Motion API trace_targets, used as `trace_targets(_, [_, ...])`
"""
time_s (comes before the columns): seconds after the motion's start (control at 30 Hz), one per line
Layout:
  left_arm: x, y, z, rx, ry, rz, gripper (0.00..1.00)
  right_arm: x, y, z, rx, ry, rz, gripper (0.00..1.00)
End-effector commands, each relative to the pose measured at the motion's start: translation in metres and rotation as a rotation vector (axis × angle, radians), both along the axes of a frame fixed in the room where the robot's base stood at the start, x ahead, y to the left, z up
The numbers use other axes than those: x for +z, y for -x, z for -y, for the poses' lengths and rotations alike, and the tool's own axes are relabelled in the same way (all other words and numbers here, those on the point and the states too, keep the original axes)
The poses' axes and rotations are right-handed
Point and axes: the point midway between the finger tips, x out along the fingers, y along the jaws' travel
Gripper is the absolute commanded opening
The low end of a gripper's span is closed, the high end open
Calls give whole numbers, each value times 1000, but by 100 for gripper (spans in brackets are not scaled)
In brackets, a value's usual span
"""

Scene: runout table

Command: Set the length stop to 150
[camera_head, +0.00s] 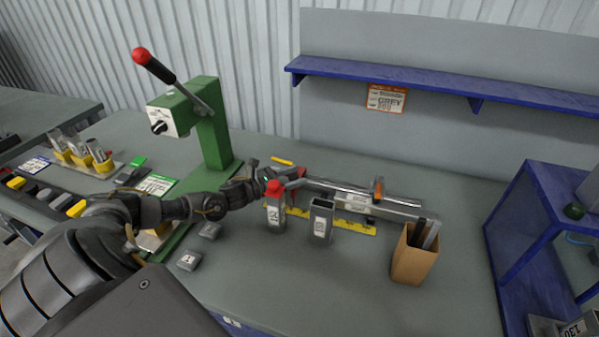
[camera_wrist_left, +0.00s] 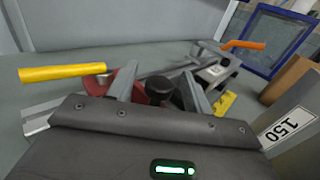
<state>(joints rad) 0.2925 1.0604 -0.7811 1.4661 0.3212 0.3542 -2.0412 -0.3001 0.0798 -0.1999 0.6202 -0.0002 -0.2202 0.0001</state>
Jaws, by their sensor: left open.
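The length stop assembly sits on a metal rail (camera_head: 405,207) with a yellow scale strip (camera_head: 350,224) in front of it. An orange lever (camera_head: 377,189) stands up from the rail; it also shows in the left wrist view (camera_wrist_left: 245,44). My left gripper (camera_head: 292,180) is at the rail's left end. In the left wrist view its two fingers (camera_wrist_left: 160,92) are apart, with a black knob (camera_wrist_left: 162,86) and a red part (camera_wrist_left: 130,88) showing between or just beyond them. I cannot tell whether they touch. The scale reading is too small to make out.
A red-topped grey post (camera_head: 274,212) and an open grey tube (camera_head: 320,222) stand before the rail. A cardboard box (camera_head: 411,262) holds bars at the right. A green press (camera_head: 212,135) stands left; a blue shelf (camera_head: 440,80) is behind.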

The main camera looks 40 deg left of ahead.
Motion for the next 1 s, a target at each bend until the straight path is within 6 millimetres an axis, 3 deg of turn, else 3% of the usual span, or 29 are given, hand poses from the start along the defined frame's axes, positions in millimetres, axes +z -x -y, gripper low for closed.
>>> trace_targets(0.2, [0,-16,8,0,1,0,50,6,0,0,0,0,0,58])
trace_targets(0.5, [-1,-18,9,-1,0,-1,50,6,0,0,0,0,0,58])
trace_targets(0.87, [0,-18,9,-1,0,-1,3,6,0,0,0,0,1,58])
trace_targets(1.0, [0,-18,9,-1,0,0,0,6,0,0,0,0,1,58])
